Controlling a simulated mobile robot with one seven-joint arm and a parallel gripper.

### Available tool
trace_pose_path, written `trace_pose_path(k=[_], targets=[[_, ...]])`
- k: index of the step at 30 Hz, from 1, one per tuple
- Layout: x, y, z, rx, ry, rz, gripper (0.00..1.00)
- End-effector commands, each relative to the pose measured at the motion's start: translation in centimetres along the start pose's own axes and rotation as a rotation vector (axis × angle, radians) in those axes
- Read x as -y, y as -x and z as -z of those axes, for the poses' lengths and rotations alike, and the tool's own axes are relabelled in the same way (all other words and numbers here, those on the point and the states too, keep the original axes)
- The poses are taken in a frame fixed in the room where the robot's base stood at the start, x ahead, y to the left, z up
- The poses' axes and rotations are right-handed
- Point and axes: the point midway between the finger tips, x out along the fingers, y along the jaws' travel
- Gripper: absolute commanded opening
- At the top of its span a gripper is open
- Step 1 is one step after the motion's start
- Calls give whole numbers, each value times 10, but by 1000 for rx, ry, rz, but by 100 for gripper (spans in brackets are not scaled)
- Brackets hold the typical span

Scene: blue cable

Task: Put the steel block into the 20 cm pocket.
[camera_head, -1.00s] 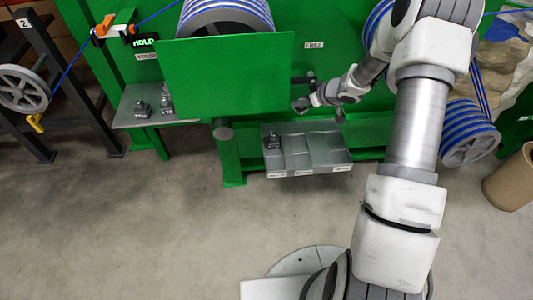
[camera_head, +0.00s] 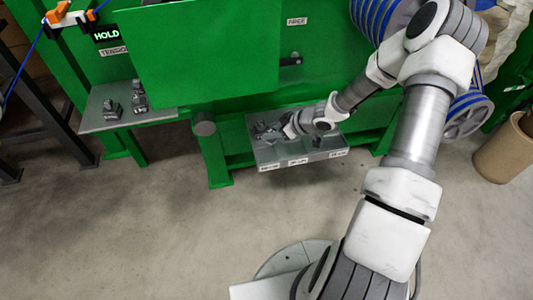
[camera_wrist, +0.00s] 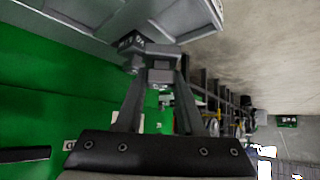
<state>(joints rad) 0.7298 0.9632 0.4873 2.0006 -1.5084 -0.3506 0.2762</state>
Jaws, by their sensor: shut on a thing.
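My gripper (camera_wrist: 157,85) is shut on the steel block (camera_wrist: 150,58), a dark grey piece with a small label on one side. In the head view my gripper (camera_head: 280,131) is low over the left part of the grey pocket tray (camera_head: 318,155), where it partly hides the block. The tray also shows in the wrist view (camera_wrist: 185,18), close beyond the block; I cannot tell whether the block touches it. The tray has shallow compartments and several small front labels, too small to read, so I cannot tell which pocket is the 20 cm one.
Several steel blocks (camera_head: 139,98) stand on a grey shelf (camera_head: 92,122) at left. A green panel (camera_head: 200,50) rises behind the tray, with a green post (camera_head: 213,150) at its left. A blue cable spool (camera_head: 467,115) is at right. The floor in front is clear.

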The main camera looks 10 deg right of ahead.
Motion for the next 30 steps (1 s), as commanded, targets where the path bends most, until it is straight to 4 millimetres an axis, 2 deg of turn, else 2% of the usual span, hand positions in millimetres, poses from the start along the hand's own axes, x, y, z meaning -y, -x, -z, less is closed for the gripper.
trace_pose_path(k=[1, 7, 11, 20, 30], targets=[[7, -8, -6, -1, 2, 2, 0], [22, -13, -8, 0, 1, 0, 0], [24, -15, -10, 0, 1, -1, 0], [24, -41, -36, -1, -1, 0, 0], [24, -42, -36, -1, 1, -1, 0]])
